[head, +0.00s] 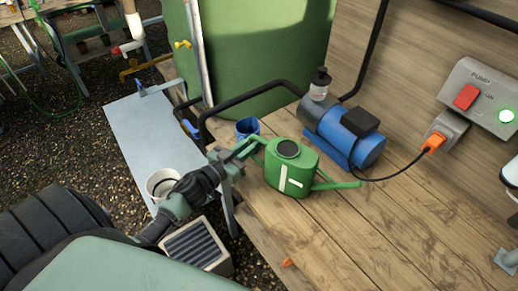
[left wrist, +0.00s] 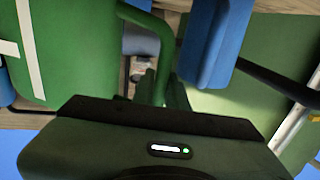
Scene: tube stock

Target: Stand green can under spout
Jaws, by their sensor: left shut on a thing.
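The green can (head: 282,176) is a watering can with a white cross mark and a dark round top; its long spout points right. It is over the wooden bench, upright or nearly so; I cannot tell whether its base touches. My left gripper (head: 243,152) is shut on its handle at the left side. In the left wrist view the green can (left wrist: 75,50) fills the upper left, with its handle (left wrist: 150,30) running down between my fingers (left wrist: 163,92). A yellow tap (head: 183,44) is on the big green tank; a white pipe (head: 133,22) hangs farther left. My right gripper is not in view.
A blue cup (head: 247,127) stands just behind the handle. A grey metal shelf (head: 135,125) holds a white pot (head: 160,182).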

